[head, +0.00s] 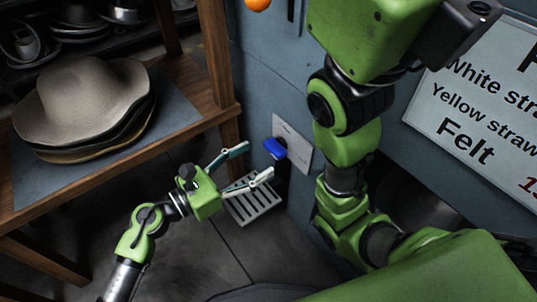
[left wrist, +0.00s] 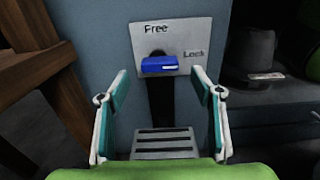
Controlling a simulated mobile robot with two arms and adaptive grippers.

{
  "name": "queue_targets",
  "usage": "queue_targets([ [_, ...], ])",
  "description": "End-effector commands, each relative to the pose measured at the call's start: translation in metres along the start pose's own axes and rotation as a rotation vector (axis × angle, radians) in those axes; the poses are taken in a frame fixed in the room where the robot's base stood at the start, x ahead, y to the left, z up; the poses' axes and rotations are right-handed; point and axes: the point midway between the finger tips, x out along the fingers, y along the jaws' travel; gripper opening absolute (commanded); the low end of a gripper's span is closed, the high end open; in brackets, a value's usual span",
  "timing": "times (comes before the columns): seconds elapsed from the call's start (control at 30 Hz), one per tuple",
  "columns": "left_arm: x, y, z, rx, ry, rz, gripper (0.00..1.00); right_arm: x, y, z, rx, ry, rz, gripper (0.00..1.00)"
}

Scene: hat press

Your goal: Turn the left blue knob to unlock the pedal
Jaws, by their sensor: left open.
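The blue knob (head: 275,148) sits on a pale plate (head: 293,143) low on the blue-grey machine wall. In the left wrist view the knob (left wrist: 159,64) lies level, between and beyond my fingertips; the plate (left wrist: 197,37) reads "Free" at the top and "Lock" at the right. The slotted metal pedal (head: 255,203) is below the knob, and shows in the left wrist view (left wrist: 165,143). My left gripper (head: 257,161) is open and empty, its fingers pointing at the knob, apart from it. My right gripper is not in clear view.
A wooden table (head: 190,93) at the left holds a stack of felt hats (head: 85,103) on a grey mat. A sign (head: 480,110) hangs at the right. An orange ball-shaped part (head: 257,4) is at the top. Floor below my left arm is clear.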

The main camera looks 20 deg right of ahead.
Motion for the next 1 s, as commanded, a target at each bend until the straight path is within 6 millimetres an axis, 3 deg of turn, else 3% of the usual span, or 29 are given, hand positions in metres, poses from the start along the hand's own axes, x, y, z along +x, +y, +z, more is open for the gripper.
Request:
queue_targets([
  [0.1, 0.023, 0.0, -0.002, 0.002, -0.003, 0.0, 0.6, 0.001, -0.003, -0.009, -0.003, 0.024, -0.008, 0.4],
  [0.3, 0.046, 0.001, -0.001, -0.001, -0.002, 0.001, 0.6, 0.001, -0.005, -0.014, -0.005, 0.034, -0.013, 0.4],
  [0.67, 0.052, 0.0, 0.0, -0.001, 0.0, 0.001, 0.6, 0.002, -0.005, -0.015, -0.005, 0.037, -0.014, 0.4],
  [0.7, 0.052, 0.0, 0.0, -0.001, 0.0, 0.001, 0.57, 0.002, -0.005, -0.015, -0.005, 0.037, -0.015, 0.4],
  [0.83, 0.052, 0.0, 0.0, -0.001, 0.0, 0.001, 0.23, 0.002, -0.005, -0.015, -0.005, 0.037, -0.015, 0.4],
  [1.0, 0.052, 0.001, 0.0, -0.002, 0.0, 0.001, 0.21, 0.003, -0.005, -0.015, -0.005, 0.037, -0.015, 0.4],
])
